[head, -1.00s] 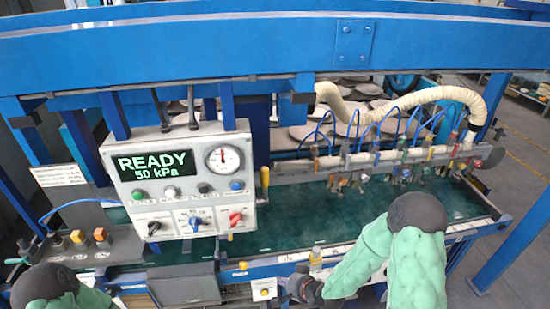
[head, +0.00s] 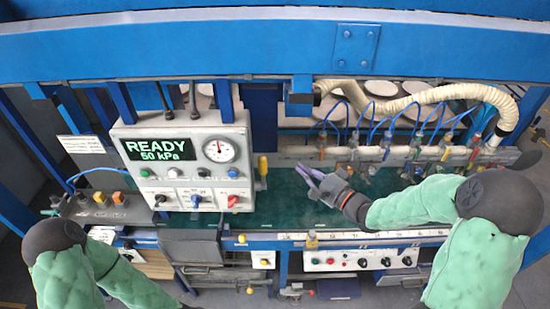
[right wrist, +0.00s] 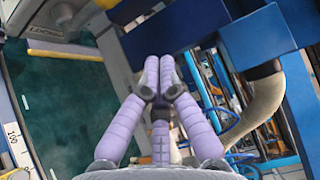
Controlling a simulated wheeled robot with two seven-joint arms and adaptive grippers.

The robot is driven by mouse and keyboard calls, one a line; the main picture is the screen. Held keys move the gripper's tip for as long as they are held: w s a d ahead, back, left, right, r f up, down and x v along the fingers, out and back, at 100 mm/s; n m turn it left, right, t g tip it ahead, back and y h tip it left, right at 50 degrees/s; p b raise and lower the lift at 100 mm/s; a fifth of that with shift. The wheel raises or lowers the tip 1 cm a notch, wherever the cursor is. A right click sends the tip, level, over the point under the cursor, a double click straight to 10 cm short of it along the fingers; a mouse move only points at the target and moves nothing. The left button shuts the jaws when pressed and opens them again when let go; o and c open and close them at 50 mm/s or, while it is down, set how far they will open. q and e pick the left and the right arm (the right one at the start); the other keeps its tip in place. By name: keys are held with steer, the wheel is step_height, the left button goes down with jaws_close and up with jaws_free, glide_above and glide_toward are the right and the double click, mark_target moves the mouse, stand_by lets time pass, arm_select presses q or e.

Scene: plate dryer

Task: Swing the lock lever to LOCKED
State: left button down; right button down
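The lock lever (head: 263,168) appears to be the short yellow handle at the right side of the grey control box. In the right wrist view a yellow bar, likely the same lever (right wrist: 50,53), lies at upper left below rotated lettering that seems to read LOCKED. My right gripper (head: 305,174) has purple fingers and is just right of the lever, apart from it, above the green bed. In the right wrist view its fingertips (right wrist: 159,62) are together with nothing between them. My left gripper is out of the head view; only its green arm shows at lower left.
The control box (head: 183,170) reads READY 50 kPa and carries a gauge, buttons and knobs. A hose manifold (head: 440,152) with blue tubes stands right of my gripper. A blue beam (head: 200,45) crosses above. The green bed (head: 285,215) is clear below the gripper.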

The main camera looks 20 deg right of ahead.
mark_target(261, 175)
steer(key=shift+w, duration=0.15)
steer(key=w+a+p, duration=0.1)
steer(key=w+a, duration=0.4)
steer(key=a, duration=0.2)
steer(key=shift+w+a, duration=0.15)
steer(key=shift+w, duration=0.2)
stand_by(0.5)
